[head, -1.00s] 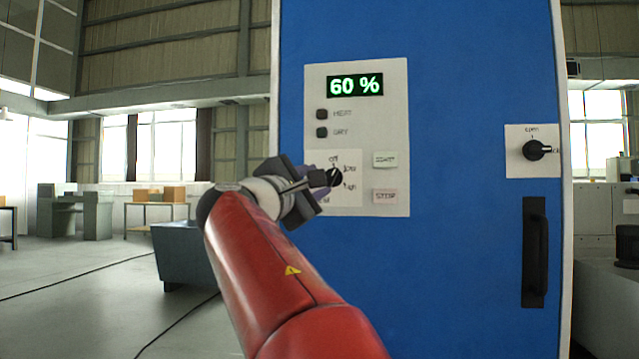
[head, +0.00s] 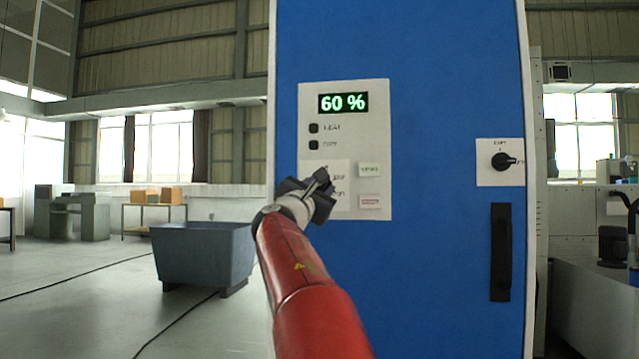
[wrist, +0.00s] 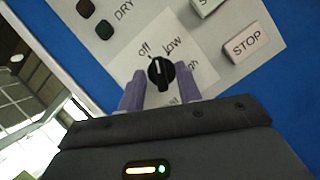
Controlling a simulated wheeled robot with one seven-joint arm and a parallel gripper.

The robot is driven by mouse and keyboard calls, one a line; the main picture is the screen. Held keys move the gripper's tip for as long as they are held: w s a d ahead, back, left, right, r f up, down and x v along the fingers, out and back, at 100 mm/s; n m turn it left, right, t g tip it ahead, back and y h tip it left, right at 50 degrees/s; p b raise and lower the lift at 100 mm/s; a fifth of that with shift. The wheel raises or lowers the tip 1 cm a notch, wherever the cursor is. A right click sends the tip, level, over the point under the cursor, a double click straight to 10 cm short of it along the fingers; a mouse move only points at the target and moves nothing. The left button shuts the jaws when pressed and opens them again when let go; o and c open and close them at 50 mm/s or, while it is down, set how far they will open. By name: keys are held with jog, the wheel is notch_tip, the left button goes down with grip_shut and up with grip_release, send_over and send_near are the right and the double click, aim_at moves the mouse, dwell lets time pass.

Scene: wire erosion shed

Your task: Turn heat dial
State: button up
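The heat dial (wrist: 160,72) is a round black knob on a white plate with the words off, low and high around it. In the wrist view its white mark points up, between off and low. My gripper (wrist: 160,92) has two purple fingers, spread apart, one on each side of the dial's lower part. I cannot tell whether the fingertips touch the knob. In the head view my gripper (head: 322,188) is in front of the dial's plate and hides most of the dial.
The blue cabinet's panel (head: 345,215) has a 60 % display (head: 343,103), heat and dry lamps, and start and stop buttons (head: 370,201). A second black knob (head: 503,161) and a black handle (head: 501,252) are at the right. A grey bin (head: 203,255) stands at left.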

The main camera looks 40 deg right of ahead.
jog(key=shift+d, duration=0.15)
jog(key=shift+c, duration=0.4)
grip_shut()
jog(key=shift+w+m, duration=0.1)
jog(key=shift+m, duration=0.2)
jog(key=m+g+p, duration=0.1)
jog(key=m+g, duration=0.1)
jog(key=m, duration=0.1)
jog(key=shift+r, duration=0.15)
jog(key=shift+m+g+p, duration=0.75)
jog(key=shift+m+g, duration=0.15)
jog(key=shift+m, duration=1.3)
